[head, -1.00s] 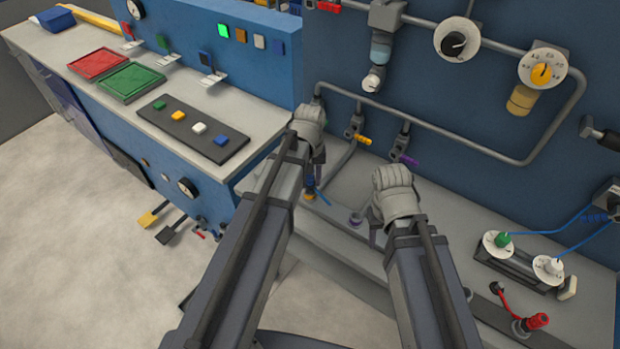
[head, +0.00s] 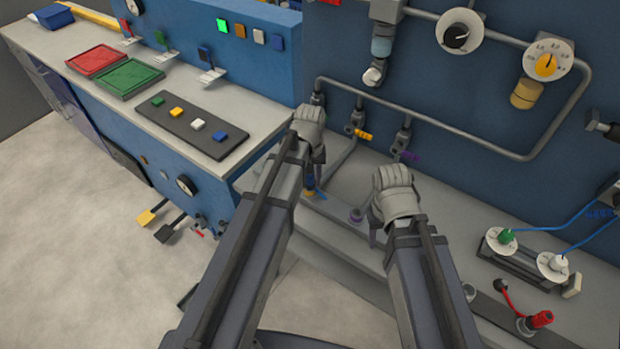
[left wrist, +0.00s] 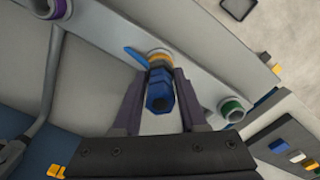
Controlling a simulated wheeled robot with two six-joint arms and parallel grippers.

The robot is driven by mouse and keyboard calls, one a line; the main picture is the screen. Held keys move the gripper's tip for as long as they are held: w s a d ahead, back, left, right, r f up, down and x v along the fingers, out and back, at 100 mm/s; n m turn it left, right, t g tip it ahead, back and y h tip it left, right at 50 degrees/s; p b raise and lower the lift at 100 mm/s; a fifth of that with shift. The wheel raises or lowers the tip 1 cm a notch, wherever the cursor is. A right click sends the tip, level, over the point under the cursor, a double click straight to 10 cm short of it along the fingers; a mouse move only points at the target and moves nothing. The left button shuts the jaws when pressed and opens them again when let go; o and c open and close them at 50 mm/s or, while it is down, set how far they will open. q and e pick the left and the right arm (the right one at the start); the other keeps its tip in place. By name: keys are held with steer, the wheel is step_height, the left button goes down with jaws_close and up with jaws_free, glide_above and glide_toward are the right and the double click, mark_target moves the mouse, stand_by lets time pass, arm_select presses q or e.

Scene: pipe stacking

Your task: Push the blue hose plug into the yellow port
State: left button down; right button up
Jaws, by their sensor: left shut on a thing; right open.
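The blue hose plug (left wrist: 160,95) is held between the fingers of my left gripper (left wrist: 160,100) in the left wrist view. The yellow port (left wrist: 159,56) is a ring on a light grey rail, right at the plug's far end. The plug's tip is at the ring; I cannot tell how deep it sits. In the head view the plug (head: 309,182) shows small below my left gripper (head: 316,165), partly hidden by the arm. My right gripper (head: 378,225) is over the bench to the right, its fingers mostly hidden, and holds nothing visible.
A purple-ringed port (left wrist: 57,8) and a green-ringed port (left wrist: 232,108) flank the yellow one on the rail. Pipes with a yellow-handled valve (head: 362,134) and a purple-handled valve (head: 409,155) stand behind. A button panel (head: 193,124) lies on the left counter.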

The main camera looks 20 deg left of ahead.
arm_select(q)
steer(key=shift+c, duration=1.8)
jaws_free()
arm_select(e)
steer(key=shift+r, duration=0.1)
arm_select(q)
step_height(320, 180, up, 8)
steer(key=p, duration=0.8)
steer(key=s+d+m+y, duration=0.1)
steer(key=s+d+m, duration=0.6)
steer(key=s+d, duration=0.3)
steer(key=s, duration=0.4)
steer(key=shift+s+d, duration=0.15)
steer(key=shift+d, duration=0.1)
arm_select(e)
step_height(320, 180, up, 8)
